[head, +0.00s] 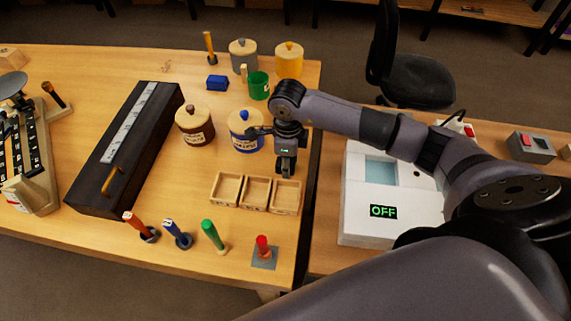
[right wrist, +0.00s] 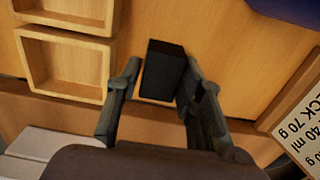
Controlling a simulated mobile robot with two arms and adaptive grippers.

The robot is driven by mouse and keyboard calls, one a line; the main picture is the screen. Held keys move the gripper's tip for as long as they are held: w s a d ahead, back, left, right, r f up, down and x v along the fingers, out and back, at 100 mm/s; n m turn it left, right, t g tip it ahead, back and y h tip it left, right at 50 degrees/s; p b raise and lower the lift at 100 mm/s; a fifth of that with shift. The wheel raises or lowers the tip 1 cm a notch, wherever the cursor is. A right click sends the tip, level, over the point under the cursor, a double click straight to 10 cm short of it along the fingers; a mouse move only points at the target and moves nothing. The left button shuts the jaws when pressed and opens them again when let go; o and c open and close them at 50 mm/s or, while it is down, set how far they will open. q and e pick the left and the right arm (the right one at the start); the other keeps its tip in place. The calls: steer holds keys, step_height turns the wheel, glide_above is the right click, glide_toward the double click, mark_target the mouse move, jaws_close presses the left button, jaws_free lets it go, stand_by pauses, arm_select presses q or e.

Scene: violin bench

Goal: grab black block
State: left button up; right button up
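In the right wrist view a small black block (right wrist: 162,72) lies on the wooden table between the two fingers of my right gripper (right wrist: 158,80). The fingers are apart, one on each side of the block. The right finger is close to the block, and a gap shows at the left finger; I cannot tell whether either touches. In the head view my right gripper (head: 286,165) points down just behind the wooden trays, and the block is not clearly seen there. My left gripper is not in view.
Three small wooden trays (head: 257,207) are just in front of the gripper. A blue-labelled jar (head: 243,140) stands close to its left. A white device reading OFF (head: 390,225) is to the right, past the table edge. A long dark box (head: 125,150) lies further left.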

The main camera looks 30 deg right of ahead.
steer(key=c, duration=0.7)
steer(key=shift+r, duration=0.15)
